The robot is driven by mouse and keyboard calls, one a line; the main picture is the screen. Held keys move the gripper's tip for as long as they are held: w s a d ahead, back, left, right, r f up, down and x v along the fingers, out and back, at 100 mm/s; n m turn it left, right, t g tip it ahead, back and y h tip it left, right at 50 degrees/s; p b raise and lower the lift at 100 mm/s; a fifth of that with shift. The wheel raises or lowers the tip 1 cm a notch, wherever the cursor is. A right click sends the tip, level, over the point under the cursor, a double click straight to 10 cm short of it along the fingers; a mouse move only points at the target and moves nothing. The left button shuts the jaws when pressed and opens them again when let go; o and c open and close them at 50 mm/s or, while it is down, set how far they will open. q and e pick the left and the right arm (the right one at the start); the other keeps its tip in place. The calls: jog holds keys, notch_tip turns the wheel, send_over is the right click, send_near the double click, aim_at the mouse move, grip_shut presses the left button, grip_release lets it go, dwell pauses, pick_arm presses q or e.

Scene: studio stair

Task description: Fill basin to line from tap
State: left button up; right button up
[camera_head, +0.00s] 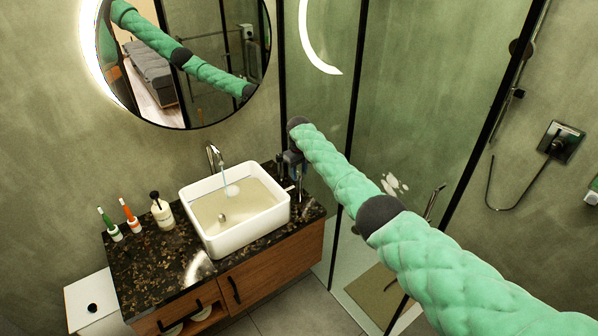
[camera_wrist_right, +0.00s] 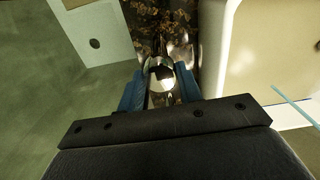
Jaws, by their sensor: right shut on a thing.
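The white rectangular basin (camera_head: 218,247) stands on a dark speckled counter, and its wall also shows in the right wrist view (camera_wrist_right: 226,40). The chrome tap (camera_head: 211,152) rises behind it. A thin pale-blue stream of water (camera_head: 226,178) runs from the tap into the basin and shows in the wrist view too (camera_wrist_right: 292,106). My right gripper (camera_head: 291,172) is beside the basin's right end. Its blue fingers (camera_wrist_right: 160,92) are shut on a chrome fitting (camera_wrist_right: 161,72), apparently the tap's handle. My left gripper is out of view.
A round mirror (camera_head: 205,100) hangs above. A glass shower screen (camera_head: 320,120) is close on the right. A white bin (camera_head: 92,290) stands at lower left.

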jog(key=shift+m, duration=1)
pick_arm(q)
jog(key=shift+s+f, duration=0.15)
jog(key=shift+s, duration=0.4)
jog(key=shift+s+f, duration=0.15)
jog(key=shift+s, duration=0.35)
pick_arm(e)
jog(key=shift+m, duration=0.6)
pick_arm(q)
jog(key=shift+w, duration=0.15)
pick_arm(e)
jog(key=o, duration=0.9)
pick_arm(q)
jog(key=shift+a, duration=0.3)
pick_arm(e)
jog(key=shift+o, duration=0.5)
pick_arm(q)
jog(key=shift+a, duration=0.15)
pick_arm(e)
jog(key=shift+r, duration=0.1)
